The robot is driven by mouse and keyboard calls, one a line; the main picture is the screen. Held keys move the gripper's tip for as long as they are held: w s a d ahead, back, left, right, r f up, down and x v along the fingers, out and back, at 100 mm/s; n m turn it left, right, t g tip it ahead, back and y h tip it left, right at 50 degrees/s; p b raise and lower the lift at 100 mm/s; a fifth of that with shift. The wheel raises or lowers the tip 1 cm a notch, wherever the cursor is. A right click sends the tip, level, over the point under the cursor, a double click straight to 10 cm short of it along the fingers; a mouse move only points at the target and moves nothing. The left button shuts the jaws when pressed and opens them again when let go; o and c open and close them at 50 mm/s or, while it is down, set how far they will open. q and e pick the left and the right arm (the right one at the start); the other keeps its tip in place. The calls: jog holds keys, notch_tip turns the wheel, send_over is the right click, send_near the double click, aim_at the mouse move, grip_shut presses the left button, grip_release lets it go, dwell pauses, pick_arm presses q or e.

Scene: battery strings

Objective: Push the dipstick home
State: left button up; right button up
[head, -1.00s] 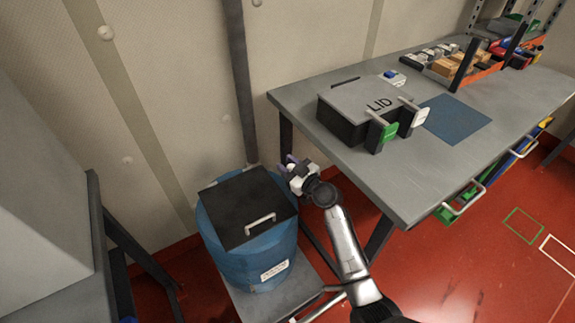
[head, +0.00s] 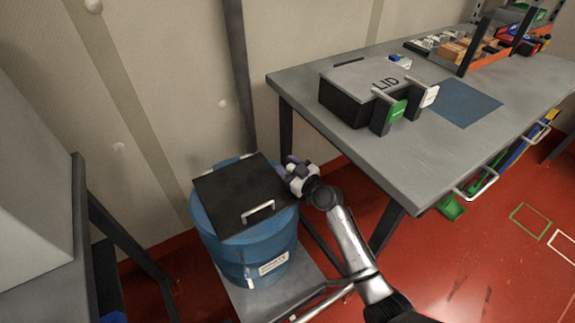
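A blue drum (head: 240,250) with a flat black lid (head: 235,190) and a light handle (head: 258,210) stands at lower centre in the head view. My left gripper is not in view.
The drum stands on a grey platform (head: 300,280). A grey workbench (head: 370,180) to the right carries a box marked LID (head: 350,100), a blue mat (head: 462,103) and bins (head: 485,65). A pale cabinet (head: 30,180) is at left.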

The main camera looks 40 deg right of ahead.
jog(key=shift+o, duration=1.3)
jog(key=shift+r, duration=0.15)
jog(key=shift+s, duration=0.3)
jog(key=s+d+p, duration=0.1)
jog(key=s+p, duration=0.2)
jog(key=s, duration=1)
jog(key=shift+d, duration=0.15)
